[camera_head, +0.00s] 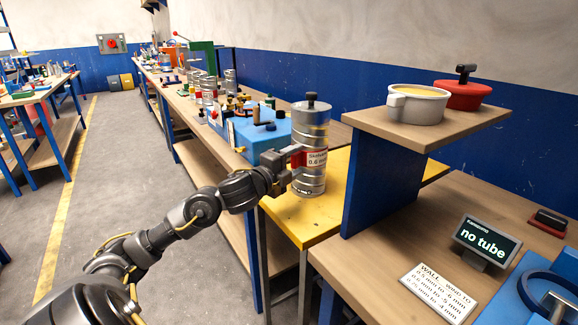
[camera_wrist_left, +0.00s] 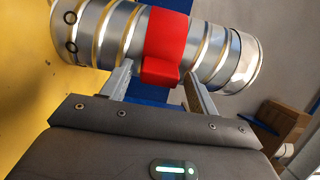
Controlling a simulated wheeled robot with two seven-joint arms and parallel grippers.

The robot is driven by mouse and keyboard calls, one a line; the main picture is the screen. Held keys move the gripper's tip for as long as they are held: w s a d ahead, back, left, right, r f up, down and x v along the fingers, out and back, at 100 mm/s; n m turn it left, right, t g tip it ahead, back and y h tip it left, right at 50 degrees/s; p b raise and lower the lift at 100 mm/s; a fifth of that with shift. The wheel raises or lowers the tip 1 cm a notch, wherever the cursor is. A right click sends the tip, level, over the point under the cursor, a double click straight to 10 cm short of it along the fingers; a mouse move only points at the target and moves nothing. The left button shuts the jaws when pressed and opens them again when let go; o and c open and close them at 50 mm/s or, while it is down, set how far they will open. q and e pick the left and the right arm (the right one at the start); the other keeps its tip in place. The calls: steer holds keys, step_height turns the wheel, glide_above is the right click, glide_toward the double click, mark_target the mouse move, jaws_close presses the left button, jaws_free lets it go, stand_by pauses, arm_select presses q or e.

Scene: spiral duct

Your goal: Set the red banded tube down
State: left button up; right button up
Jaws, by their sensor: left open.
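The red banded tube (camera_head: 311,128) is a silver ribbed cylinder with a black knob on top and a white label. It stands upright on the yellow-topped table (camera_head: 312,222), its base appearing to rest on the surface. My left gripper (camera_head: 291,162) is at the tube's near left side, level with the red band. In the left wrist view, the red band (camera_wrist_left: 166,35) has a red tab between my two open fingers (camera_wrist_left: 158,88). The fingers are apart from the tab on both sides; whether they touch the tube is hard to tell.
A raised wooden shelf (camera_head: 385,134) right of the tube holds a cream pot (camera_head: 418,106) and a red pot (camera_head: 462,95). A blue machine (camera_head: 262,133) stands behind left. A display (camera_head: 486,243) reads "no tube", beside a wall-thickness card (camera_head: 438,291). Floor at left is clear.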

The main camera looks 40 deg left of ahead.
arm_select(q)
steer(key=shift+s+r, duration=0.1)
steer(key=s, duration=1.2)
steer(key=shift+b, duration=0.45)
arm_select(e)
steer(key=shift+w+a+r, duration=0.2)
steer(key=shift+w+a, duration=0.15)
steer(key=shift+w, duration=0.2)
steer(key=shift+w+a+r, duration=0.15)
steer(key=shift+w+a, duration=0.15)
steer(key=shift+w, duration=0.2)
arm_select(q)
steer(key=shift+d, duration=0.1)
